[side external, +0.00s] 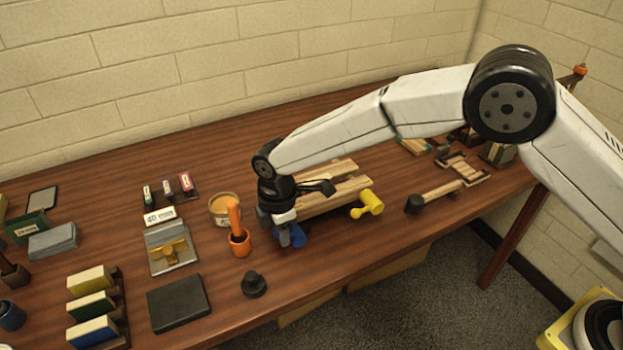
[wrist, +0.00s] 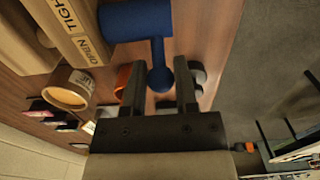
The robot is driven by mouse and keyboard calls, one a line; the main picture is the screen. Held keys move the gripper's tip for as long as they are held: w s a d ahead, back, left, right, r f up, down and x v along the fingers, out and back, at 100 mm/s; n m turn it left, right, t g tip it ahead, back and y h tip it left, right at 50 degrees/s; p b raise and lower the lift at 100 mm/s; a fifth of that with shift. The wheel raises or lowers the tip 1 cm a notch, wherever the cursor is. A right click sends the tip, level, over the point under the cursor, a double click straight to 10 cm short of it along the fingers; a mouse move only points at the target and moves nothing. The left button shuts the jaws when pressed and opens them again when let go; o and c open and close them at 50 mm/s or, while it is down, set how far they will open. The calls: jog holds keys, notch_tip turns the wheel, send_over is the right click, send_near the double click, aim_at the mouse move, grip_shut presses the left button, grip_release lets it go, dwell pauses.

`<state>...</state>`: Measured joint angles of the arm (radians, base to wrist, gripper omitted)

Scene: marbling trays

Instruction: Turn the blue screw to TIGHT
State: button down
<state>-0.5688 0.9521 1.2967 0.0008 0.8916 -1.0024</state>
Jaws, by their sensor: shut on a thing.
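The blue screw (side external: 294,237) is at the near left end of a wooden clamp (side external: 325,199), partly hidden by my gripper (side external: 281,224) in the side view. In the wrist view the blue screw (wrist: 136,21) shows a thick barrel and a thinner handle ending in a ball. My gripper (wrist: 158,75) has its two fingers on either side of the handle's ball end and is shut on it. The wooden clamp (wrist: 62,25) carries a label reading OPEN and TIGHT beside the barrel. The handle points toward my gripper's palm.
A yellow screw (side external: 368,204) is at the clamp's other end. A black knob-like piece (side external: 254,285) is in front. Bare table lies to the front right.

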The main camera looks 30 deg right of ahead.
jog(key=c, duration=0.7)
grip_release()
jog(key=shift+d, duration=0.1)
jog(key=shift+a+f, duration=0.2)
jog(key=shift+a, duration=0.1)
grip_shut()
jog(key=shift+d+r, duration=0.35)
jog(key=shift+d, duration=0.15)
